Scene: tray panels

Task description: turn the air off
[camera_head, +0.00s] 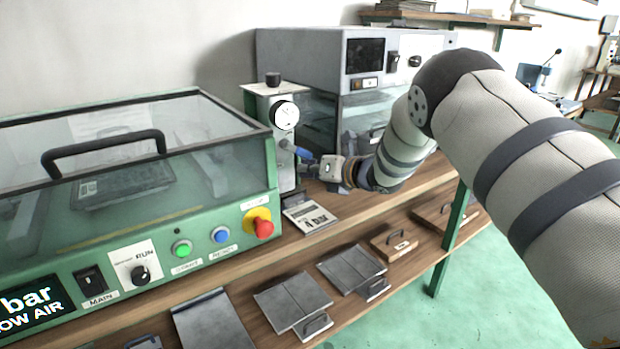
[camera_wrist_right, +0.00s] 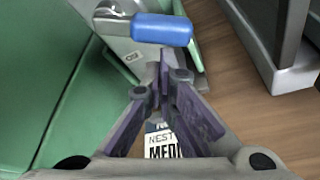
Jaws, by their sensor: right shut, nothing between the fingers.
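The air unit (camera_head: 284,175) is a narrow upright panel with a round gauge (camera_head: 285,115) and a black knob on top. Below the gauge is a valve with a blue lever (camera_head: 303,153), pointing right and slightly down. In the right wrist view the blue lever (camera_wrist_right: 160,29) lies across the top, its metal pivot (camera_wrist_right: 110,14) at left. My right gripper (camera_head: 312,168) is beside the lever. In the wrist view its fingers (camera_wrist_right: 164,72) are together and empty, just below the lever; I cannot tell whether they touch it. My left gripper is out of view.
A green machine with a clear cover (camera_head: 200,150) stands left; its display (camera_head: 32,306) reads "bar" and "LOW AIR". A red emergency button (camera_head: 263,226) is near the air unit. A grey cabinet (camera_head: 300,58) stands behind.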

